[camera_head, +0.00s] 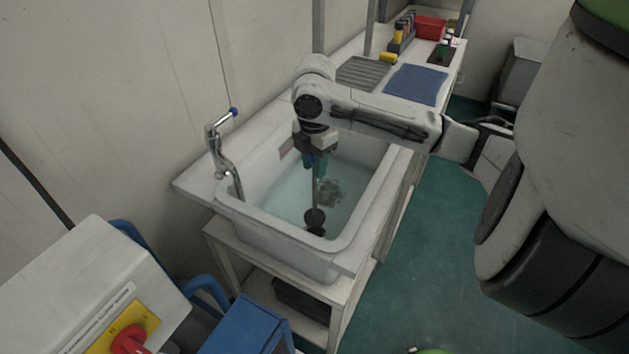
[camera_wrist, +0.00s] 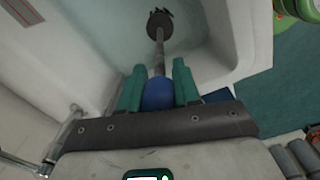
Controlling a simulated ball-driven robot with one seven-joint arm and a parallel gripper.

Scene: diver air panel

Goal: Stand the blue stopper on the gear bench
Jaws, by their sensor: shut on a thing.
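My gripper (camera_head: 317,166) hangs over the white sink (camera_head: 222,214), pointing down, with its teal fingers shut on the blue stopper. In the wrist view the stopper's round blue grip (camera_wrist: 158,95) sits between the fingertips (camera_wrist: 158,86). A thin grey rod runs from the grip to a dark round plug (camera_wrist: 160,25), which also shows in the head view (camera_head: 315,217) low in the basin. I cannot tell whether the plug touches the water. The gear bench (camera_head: 345,49) appears to be the white worktop behind the sink, with a blue mat (camera_head: 417,85) on it.
A ribbed grey drainer (camera_head: 362,73), a red bin (camera_head: 430,27), a rack of bottles (camera_head: 402,32) and a dark tray (camera_head: 441,53) with small items occupy the worktop. A tap (camera_head: 222,160) rises at the sink's left.

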